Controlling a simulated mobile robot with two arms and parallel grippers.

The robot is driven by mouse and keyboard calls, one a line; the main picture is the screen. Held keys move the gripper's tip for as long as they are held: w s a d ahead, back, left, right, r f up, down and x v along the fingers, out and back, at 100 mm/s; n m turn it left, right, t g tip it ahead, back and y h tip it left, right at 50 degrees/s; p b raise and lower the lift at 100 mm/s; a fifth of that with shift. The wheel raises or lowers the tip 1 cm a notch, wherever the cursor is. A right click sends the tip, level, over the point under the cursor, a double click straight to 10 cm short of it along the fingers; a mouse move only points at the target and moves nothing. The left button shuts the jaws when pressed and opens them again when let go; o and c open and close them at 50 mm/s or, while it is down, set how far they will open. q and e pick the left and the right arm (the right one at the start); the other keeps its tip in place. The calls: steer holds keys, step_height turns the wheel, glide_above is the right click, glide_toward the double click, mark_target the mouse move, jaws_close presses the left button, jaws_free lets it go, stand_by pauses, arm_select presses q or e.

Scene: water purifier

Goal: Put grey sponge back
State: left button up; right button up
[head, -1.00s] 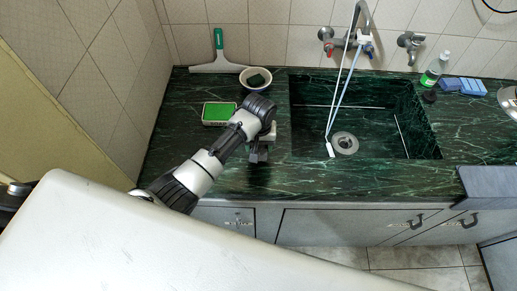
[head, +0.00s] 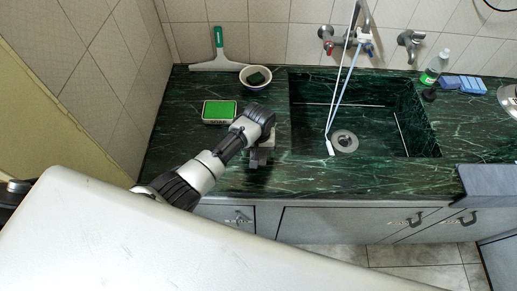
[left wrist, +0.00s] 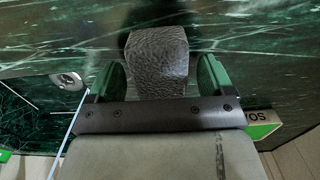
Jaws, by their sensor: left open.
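The grey sponge (left wrist: 157,50) shows in the left wrist view as a dark, rough-textured block on the green marble counter. My left gripper (left wrist: 160,80) is open, with one finger on each side of the sponge and a narrow gap showing on each side. In the head view my left gripper (head: 260,158) points down at the counter, just left of the sink; the sponge is mostly hidden there by my arm. A small white bowl (head: 245,83) with a dark piece inside stands behind it. My right gripper is not in view.
A green-topped box (head: 220,111) lies left of my wrist. A squeegee (head: 218,66) leans at the back wall. The sink (head: 385,125) with a tap and hanging tubes is right. The front counter strip is clear.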

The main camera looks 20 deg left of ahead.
arm_select(q)
step_height(320, 180, up, 12)
stand_by(0.6)
